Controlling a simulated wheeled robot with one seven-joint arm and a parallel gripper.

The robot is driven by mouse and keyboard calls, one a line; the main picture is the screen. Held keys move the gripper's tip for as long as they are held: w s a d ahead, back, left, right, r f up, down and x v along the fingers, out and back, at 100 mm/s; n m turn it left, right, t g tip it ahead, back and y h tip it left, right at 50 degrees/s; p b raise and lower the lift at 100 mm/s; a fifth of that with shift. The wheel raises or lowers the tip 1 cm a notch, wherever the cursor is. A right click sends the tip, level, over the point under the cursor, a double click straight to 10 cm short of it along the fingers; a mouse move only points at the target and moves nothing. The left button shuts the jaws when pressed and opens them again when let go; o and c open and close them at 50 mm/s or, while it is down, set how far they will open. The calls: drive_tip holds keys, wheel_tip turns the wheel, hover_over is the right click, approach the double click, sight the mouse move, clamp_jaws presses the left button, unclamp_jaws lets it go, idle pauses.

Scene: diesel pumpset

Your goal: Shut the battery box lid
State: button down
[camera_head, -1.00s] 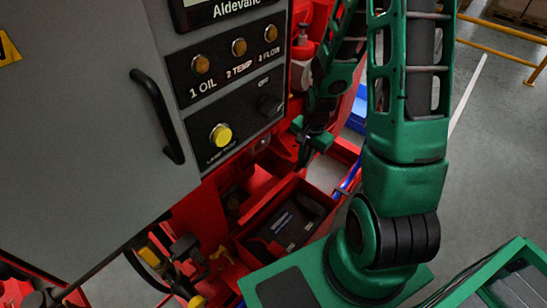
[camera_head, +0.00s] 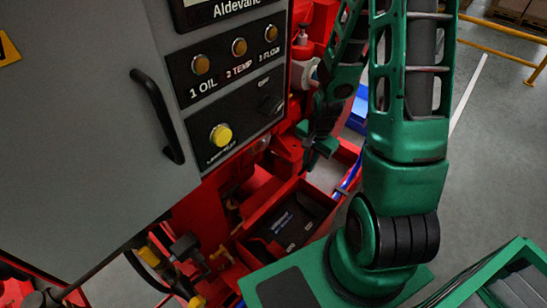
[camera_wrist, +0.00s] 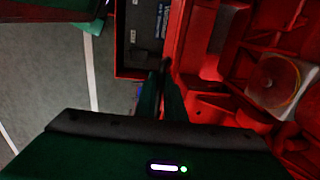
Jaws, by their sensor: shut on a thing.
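The battery box (camera_head: 325,218) is a red open-topped box low on the machine in the head view. A black battery (camera_head: 287,222) with pale print shows inside it, and also in the wrist view (camera_wrist: 147,30). A red raised panel along the box's machine side appears to be the lid (camera_head: 268,203); it is seen nearly edge-on and does not cover the battery. My gripper (camera_head: 309,158) is at the box's far end. In the wrist view its dark fingers (camera_wrist: 162,75) are together beside a red edge (camera_wrist: 179,45); what they grip is mostly hidden.
The grey control panel (camera_head: 95,120) with a black handle (camera_head: 158,115) overhangs the box on the left. Yellow-handled valves (camera_head: 165,262) and pipes sit left of the box. Red structure crowds the wrist view's right side. Open grey floor (camera_head: 500,130) lies to the right.

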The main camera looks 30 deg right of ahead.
drive_tip(key=shift+s+d+f, duration=0.15)
drive_tip(key=shift+s+d, duration=0.05)
drive_tip(key=shift+s, duration=0.25)
drive_tip(key=shift+s+d+f, duration=0.15)
drive_tip(key=shift+s, duration=0.25)
drive_tip(key=c, duration=1.8)
unclamp_jaws()
drive_tip(key=shift+o, duration=0.2)
drive_tip(key=shift+r, duration=0.1)
wheel_tip(320, 180, up, 9)
drive_tip(key=s, duration=0.1)
drive_tip(key=shift+s+d, duration=0.35)
drive_tip(key=shift+s, duration=0.05)
